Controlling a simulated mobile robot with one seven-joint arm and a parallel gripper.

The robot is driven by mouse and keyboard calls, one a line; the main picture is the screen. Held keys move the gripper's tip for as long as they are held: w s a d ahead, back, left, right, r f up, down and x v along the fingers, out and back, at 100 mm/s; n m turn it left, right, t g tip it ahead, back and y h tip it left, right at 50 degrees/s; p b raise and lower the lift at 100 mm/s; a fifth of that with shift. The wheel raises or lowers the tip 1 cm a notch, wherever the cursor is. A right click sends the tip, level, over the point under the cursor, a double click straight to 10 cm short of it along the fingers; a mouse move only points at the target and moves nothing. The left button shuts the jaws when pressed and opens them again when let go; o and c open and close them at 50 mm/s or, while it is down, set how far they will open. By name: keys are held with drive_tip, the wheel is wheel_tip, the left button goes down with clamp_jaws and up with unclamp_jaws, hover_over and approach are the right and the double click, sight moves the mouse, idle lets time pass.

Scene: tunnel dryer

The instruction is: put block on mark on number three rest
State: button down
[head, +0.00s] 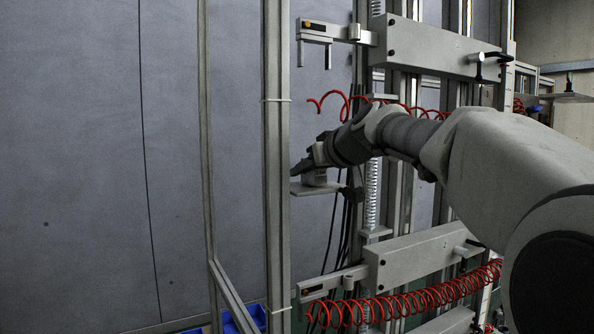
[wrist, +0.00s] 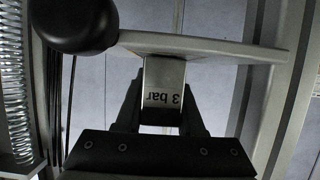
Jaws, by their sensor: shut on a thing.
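My gripper (head: 306,168) is shut on a pale metal block (wrist: 163,78). In the wrist view the block is labelled "3 bar", upside down, between the two dark fingers (wrist: 160,108). A flat pale plate, seemingly the rest (wrist: 225,49), spans the top of the wrist view against the block's far end. In the head view the block (head: 317,178) is upright on or just above the small plate (head: 305,189); I cannot tell whether they touch. No mark shows on the plate, and its number cannot be read.
A black round knob (wrist: 73,22) sits by the plate's left end in the wrist view. A metal post (head: 277,160) stands left of the plate. Black cables (head: 337,232) and a spring (head: 371,195) are close on the right. Arms with red coiled hoses (head: 410,302) sit above and below.

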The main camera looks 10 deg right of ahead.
drive_tip(key=shift+f, duration=0.1)
drive_tip(key=c, duration=0.5)
unclamp_jaws()
drive_tip(key=shift+s+d+b, duration=0.25)
drive_tip(key=shift+s+b, duration=0.1)
drive_tip(key=shift+b, duration=0.15)
drive_tip(key=b+v, duration=0.2)
drive_tip(key=v, duration=0.1)
drive_tip(key=b+v, duration=0.2)
drive_tip(key=v, duration=0.2)
drive_tip(key=b+v, duration=0.1)
drive_tip(key=v, duration=0.3)
drive_tip(key=shift+s+a+r+b, duration=0.15)
drive_tip(key=shift+r+b, duration=0.2)
drive_tip(key=shift+b, duration=0.05)
